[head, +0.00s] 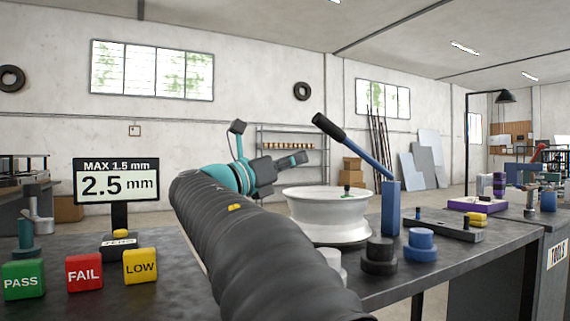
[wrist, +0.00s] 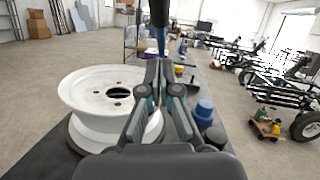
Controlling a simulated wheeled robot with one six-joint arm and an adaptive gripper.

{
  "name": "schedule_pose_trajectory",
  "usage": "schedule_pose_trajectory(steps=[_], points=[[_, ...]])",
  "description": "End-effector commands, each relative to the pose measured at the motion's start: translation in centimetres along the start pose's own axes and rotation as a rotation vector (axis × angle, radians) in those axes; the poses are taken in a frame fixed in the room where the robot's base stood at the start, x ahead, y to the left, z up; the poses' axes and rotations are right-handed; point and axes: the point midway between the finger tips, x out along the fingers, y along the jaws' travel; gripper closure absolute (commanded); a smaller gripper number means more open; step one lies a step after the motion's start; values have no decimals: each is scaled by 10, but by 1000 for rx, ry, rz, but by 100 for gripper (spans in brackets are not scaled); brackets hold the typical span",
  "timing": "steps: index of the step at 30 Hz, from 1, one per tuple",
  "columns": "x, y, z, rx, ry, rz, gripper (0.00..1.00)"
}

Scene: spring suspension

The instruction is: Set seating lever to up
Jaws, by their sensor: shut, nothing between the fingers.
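The seating lever (head: 362,153) is a blue bar with a black grip (head: 328,127), joined to the top of a blue post (head: 390,210) on the bench. It slants up and to the left, its grip raised above the white wheel rim (head: 325,215). My gripper (head: 303,158) is shut and empty, above the rim and lower left of the grip in the head view. In the wrist view the black grip (wrist: 160,12) shows at the top centre, just beyond my shut fingertips (wrist: 160,64). I see no contact between them. The gripper partly hides the post there.
Blue (head: 420,240) and black (head: 380,254) stepped cylinders stand in front of the post. A gauge display (head: 116,180) reads 2.5 mm, with PASS, FAIL and LOW blocks (head: 84,272) below it. My arm covers the bench middle.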

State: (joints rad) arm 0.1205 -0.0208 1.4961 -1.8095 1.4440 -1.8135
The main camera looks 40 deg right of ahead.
Motion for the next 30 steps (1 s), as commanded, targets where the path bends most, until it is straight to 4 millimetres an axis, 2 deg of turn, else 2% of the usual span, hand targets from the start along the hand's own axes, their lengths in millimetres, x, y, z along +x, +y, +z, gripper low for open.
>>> schedule_pose_trajectory(steps=[1, 7, 12, 18, 30], points=[[11, -1, -1, 0, 1, -5, 100], [48, 0, -1, -1, 0, -4, 100], [64, 0, 18, 1, 0, -2, 100], [73, 0, 27, 1, 0, 0, 100], [74, 0, 29, 1, 0, 1, 100]])
